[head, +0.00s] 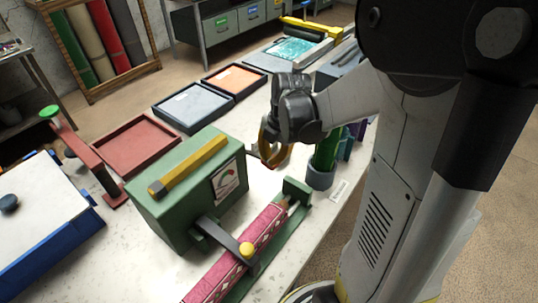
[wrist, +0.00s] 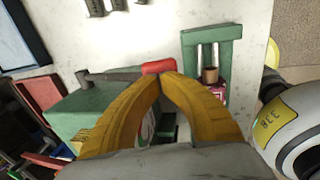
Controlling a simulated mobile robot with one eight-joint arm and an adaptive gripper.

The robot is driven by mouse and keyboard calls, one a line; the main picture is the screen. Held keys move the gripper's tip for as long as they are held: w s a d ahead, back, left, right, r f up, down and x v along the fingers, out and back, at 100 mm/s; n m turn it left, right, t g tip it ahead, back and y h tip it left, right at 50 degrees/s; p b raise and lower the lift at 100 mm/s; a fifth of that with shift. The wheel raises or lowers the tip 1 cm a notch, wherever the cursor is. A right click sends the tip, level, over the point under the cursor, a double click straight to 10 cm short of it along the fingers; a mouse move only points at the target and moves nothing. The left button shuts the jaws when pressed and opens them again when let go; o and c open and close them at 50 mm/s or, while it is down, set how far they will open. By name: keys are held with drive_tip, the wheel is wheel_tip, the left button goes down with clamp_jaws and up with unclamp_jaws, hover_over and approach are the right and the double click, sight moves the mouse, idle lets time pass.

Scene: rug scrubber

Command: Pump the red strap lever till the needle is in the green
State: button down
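The green box (head: 190,190) stands on the table with a gauge (head: 225,178) on its face. The gauge has a white face with red and green on it; the needle is too small to read surely. In the wrist view, a grey lever bar (wrist: 112,75) runs from the box to the red lever grip (wrist: 158,66). My gripper (head: 273,163) is beside the box, near the gauge. Its yellow fingers form a loop with tips together, and in the wrist view the tips (wrist: 160,77) are right at the red grip, seemingly touching it. The grip is not between them.
A green cylinder in a grey cup (head: 320,178) stands right of my gripper. Trays (head: 194,107) lie behind.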

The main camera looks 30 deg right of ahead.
sight(275, 169)
drive_tip(key=f, duration=0.1)
drive_tip(key=f+b, duration=0.2)
drive_tip(key=shift+s+d+f+t, duration=0.15)
drive_tip(key=shift+s+f+t, duration=0.2)
drive_tip(key=shift+f+t, duration=0.05)
drive_tip(key=shift+s+f+b, duration=0.1)
drive_tip(key=shift+f+b, duration=0.9)
drive_tip(key=shift+f, duration=0.15)
